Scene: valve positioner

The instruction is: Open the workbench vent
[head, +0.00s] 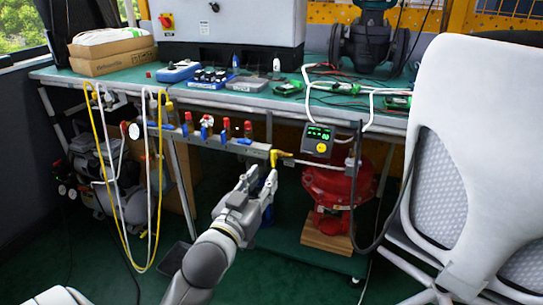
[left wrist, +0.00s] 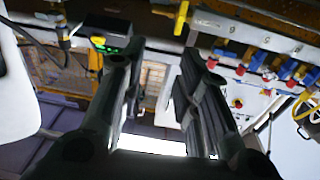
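A small yellow valve handle (head: 279,157) sits at the right end of the grey manifold bar (head: 225,142) under the workbench's front edge. No label marks it as the vent. In the left wrist view a yellow handle (left wrist: 181,18) shows at the top, just beyond the fingers. My left gripper (head: 262,174) is just below and left of the handle, apart from it. Its two fingers are spread with nothing between them; the fingers also show in the left wrist view (left wrist: 160,60). My right gripper is in neither view.
The manifold carries several blue and red valves (head: 206,127). A positioner with a lit display (head: 318,139) sits right of the handle, above a red actuator (head: 338,187). Yellow and white hoses (head: 104,150) hang at left. A white chair (head: 470,140) blocks the right side.

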